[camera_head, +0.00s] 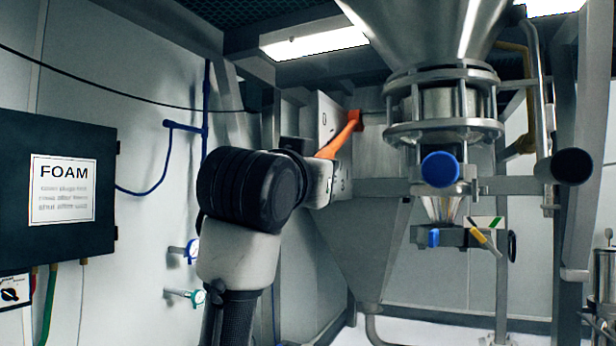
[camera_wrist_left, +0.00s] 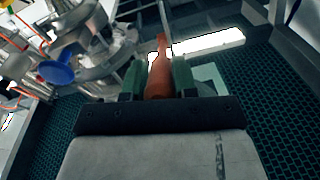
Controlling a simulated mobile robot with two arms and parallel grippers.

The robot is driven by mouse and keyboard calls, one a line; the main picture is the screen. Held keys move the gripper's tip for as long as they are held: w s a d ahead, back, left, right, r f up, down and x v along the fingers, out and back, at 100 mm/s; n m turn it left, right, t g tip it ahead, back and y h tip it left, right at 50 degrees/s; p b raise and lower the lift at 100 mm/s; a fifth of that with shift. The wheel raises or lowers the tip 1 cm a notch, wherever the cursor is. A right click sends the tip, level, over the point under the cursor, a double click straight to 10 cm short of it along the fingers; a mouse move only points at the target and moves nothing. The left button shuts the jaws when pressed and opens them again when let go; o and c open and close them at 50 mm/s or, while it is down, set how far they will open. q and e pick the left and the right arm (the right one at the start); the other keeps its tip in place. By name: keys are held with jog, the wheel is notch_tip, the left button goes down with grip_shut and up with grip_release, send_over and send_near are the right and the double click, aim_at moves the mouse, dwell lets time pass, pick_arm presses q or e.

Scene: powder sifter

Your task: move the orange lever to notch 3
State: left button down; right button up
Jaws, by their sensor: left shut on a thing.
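The orange lever (camera_head: 346,134) slants up and to the right in front of a light notch plate (camera_head: 327,118) in the head view. A "0" mark shows near the top of the plate; the lower part is partly hidden by my left arm. My left gripper (camera_wrist_left: 158,78) is shut on the orange lever (camera_wrist_left: 160,56), with one green-padded finger on each side of it in the left wrist view. In the head view the fingers are hidden behind my wrist. I cannot read which notch the lever is at. My right gripper is not in view.
A steel hopper (camera_head: 425,25) with a blue round cap (camera_head: 440,169) stands right of the lever. A dark FOAM box (camera_head: 60,130) hangs on the left wall. Blue pipe (camera_head: 205,110) and gauges (camera_head: 193,250) are left of my arm.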

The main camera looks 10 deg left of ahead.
pick_arm(q)
jog(key=w+d+f+t+b, duration=0.1)
jog(key=w+f+t+b, duration=0.1)
jog(key=w+f+b, duration=0.1)
notch_tip(320, 180, down, 2)
jog(key=shift+w+f+t+h+b, duration=0.1)
jog(key=shift+w+t+h+b, duration=0.15)
jog(key=shift+b, duration=0.35)
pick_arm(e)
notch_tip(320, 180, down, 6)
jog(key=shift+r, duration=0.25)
pick_arm(q)
jog(key=c, duration=0.9)
grip_release()
jog(key=shift+s, duration=0.15)
